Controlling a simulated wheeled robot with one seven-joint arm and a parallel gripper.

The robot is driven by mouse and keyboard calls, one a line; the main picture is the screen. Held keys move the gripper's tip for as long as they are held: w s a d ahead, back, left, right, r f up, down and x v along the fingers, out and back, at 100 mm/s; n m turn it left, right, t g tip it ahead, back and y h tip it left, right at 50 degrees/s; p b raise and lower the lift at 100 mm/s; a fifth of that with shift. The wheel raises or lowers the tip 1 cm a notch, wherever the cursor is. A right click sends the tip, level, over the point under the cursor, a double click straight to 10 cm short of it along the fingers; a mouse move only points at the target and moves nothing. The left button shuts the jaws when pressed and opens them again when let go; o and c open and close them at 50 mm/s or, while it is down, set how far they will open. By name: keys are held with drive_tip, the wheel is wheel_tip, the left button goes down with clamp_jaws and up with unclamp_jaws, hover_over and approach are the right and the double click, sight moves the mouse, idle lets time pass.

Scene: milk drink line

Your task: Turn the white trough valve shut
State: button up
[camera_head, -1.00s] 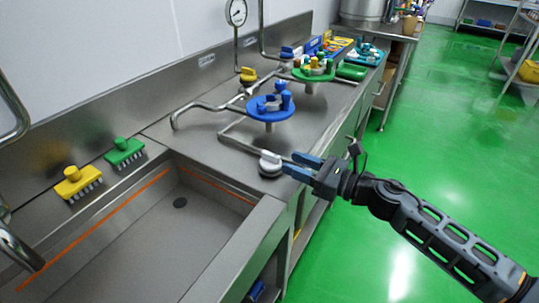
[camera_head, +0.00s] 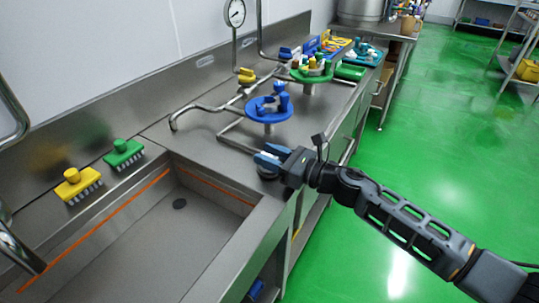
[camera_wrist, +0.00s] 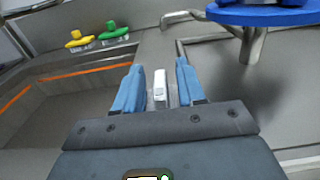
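The white trough valve (camera_head: 266,174) sits on the steel counter near the trough's right corner. In the wrist view the valve's narrow white handle (camera_wrist: 160,88) stands between the two blue fingers of my gripper (camera_wrist: 160,80). The gripper is open, with a small gap visible on each side of the handle. The pipe under the valve is hidden.
The steel trough (camera_head: 150,250) lies to the left. Yellow (camera_head: 77,184) and green (camera_head: 123,154) brushes rest on its back ledge. A blue round stand (camera_head: 268,112) rises just behind the gripper, with a yellow valve (camera_head: 247,76) beyond it. Green floor (camera_head: 440,170) is clear at right.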

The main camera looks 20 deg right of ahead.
clamp_jaws()
